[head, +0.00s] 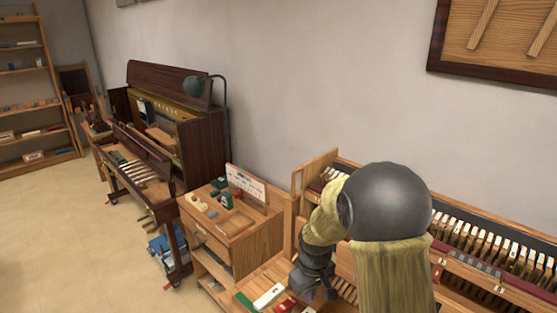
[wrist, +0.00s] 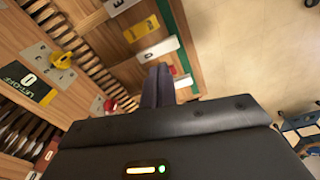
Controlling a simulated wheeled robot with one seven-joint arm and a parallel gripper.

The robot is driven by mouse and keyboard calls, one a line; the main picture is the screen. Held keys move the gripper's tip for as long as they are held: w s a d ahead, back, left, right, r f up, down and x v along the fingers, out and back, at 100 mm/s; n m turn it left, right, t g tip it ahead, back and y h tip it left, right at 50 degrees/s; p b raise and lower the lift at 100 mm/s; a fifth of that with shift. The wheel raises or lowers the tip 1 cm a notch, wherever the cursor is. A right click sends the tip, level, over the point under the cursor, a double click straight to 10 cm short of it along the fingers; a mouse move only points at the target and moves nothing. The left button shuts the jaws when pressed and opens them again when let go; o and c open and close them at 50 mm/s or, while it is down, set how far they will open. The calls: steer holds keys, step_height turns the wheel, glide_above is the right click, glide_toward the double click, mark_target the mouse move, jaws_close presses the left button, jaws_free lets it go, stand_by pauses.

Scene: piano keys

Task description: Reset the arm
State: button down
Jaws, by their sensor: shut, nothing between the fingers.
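My gripper (head: 322,290) is low at the front of the piano key bench in the head view, partly hidden by my own arm. In the wrist view my gripper (wrist: 158,84) shows two dark fingers together with nothing between them. The fingers point over a wooden surface near a white block (wrist: 157,50) and a green strip (wrist: 174,38). Whether the tips touch the surface I cannot tell.
A piano key bed (head: 500,258) runs along the right. A wooden cabinet (head: 262,232) with small items stands left of my arm, and an opened upright piano (head: 200,150) beyond. A yellow knob (wrist: 62,60) and red knob (wrist: 110,105) stand nearby. The left floor (head: 60,230) is clear.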

steer(key=s+d+r+m+t, duration=0.1)
steer(key=s+d+r+m, duration=0.2)
steer(key=s, duration=0.4)
steer(key=s+d+r+m+t, duration=0.1)
steer(key=s+d+r+m, duration=0.2)
steer(key=s, duration=0.4)
steer(key=shift+s+d+r+m, duration=0.15)
steer(key=shift+s+d+m, duration=0.2)
steer(key=shift+d, duration=0.2)
